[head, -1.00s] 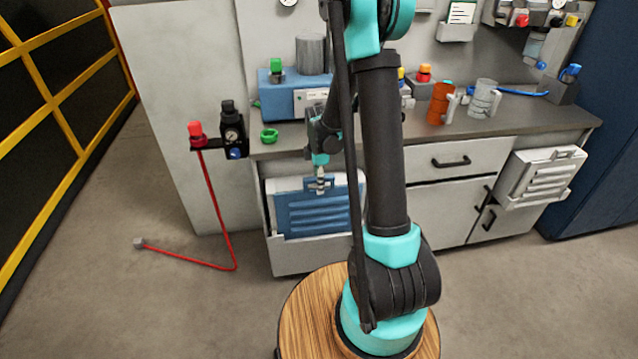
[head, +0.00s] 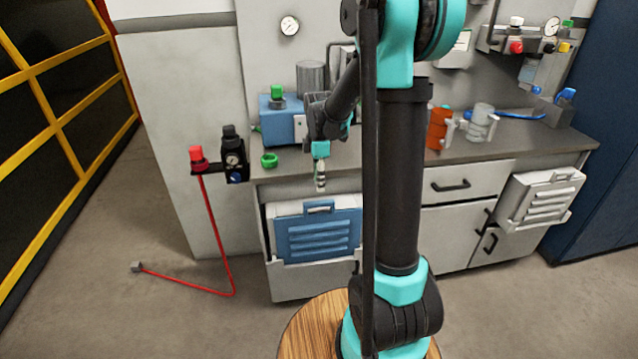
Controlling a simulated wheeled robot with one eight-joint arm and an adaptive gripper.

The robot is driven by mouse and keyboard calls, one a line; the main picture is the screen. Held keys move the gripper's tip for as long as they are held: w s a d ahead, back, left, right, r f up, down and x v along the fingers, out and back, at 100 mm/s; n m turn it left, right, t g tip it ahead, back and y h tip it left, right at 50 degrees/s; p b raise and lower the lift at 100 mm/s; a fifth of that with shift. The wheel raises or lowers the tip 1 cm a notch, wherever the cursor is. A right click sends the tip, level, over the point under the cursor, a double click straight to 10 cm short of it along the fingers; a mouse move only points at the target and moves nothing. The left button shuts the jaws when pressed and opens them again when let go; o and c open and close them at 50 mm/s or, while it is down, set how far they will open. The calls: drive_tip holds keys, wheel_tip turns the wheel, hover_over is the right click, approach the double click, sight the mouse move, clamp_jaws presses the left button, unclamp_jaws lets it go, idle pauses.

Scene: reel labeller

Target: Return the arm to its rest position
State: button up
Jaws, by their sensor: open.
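My arm rises from the round wooden top of my base in the head view and runs up past the top edge. My gripper (head: 321,180) points down in front of the workbench, just above the blue louvred case (head: 315,240) in the picture. It looks small and empty, apart from the case. Its jaws are open, though the fingers are too small to see in detail. My upright arm link hides part of the bench behind it.
The workbench (head: 500,152) carries a blue box (head: 279,122), a green ring (head: 269,160), an orange mug (head: 437,130) and a grey mug (head: 482,124). A white louvred case (head: 540,195) hangs at right. A red hose (head: 216,240) trails on the floor; the floor around it is clear.

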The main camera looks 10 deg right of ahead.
drive_tip(key=shift+s, duration=0.1)
drive_tip(key=s+d+f+m+t, duration=0.1)
drive_tip(key=s+d+m+t, duration=0.1)
drive_tip(key=s+m, duration=0.7)
drive_tip(key=s+d+f+m+t, duration=0.2)
drive_tip(key=s+m, duration=0.7)
drive_tip(key=s, duration=0.4)
idle(1.4)
